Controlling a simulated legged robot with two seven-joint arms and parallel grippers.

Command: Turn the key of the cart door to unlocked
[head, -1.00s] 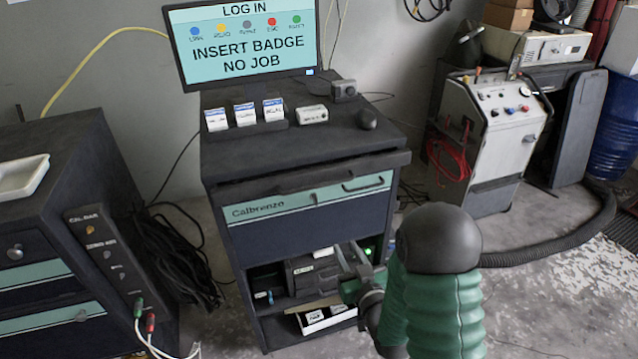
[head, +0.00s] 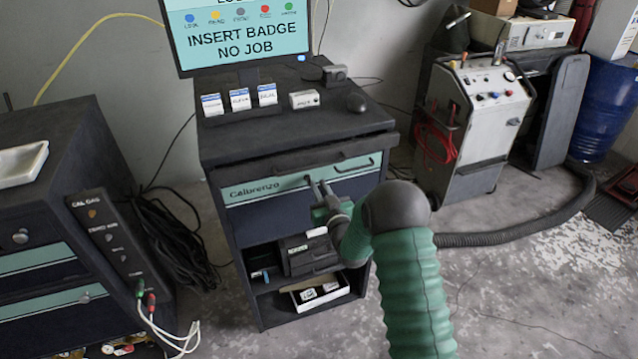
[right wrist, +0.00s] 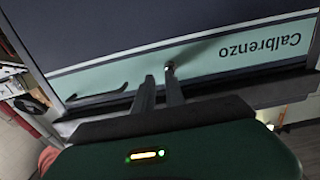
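The cart (head: 222,165) stands in the middle of the head view. Its closed dark front panel has a teal strip (head: 255,191) marked "Calbrenzo" and a dark handle (head: 355,165). My right gripper (head: 317,183) is in front of this strip, left of the handle. In the right wrist view its two fingers (right wrist: 159,80) are apart with an empty gap. A small dark knob-like piece, seemingly the key (right wrist: 169,68), is at the tip of the right-hand finger. I cannot tell whether they touch or which way the key is turned. My left gripper is not in view.
A monitor (head: 240,35) stands on the cart. A grey cabinet (head: 60,190) is at the left, a wheeled machine (head: 480,115) at the back right.

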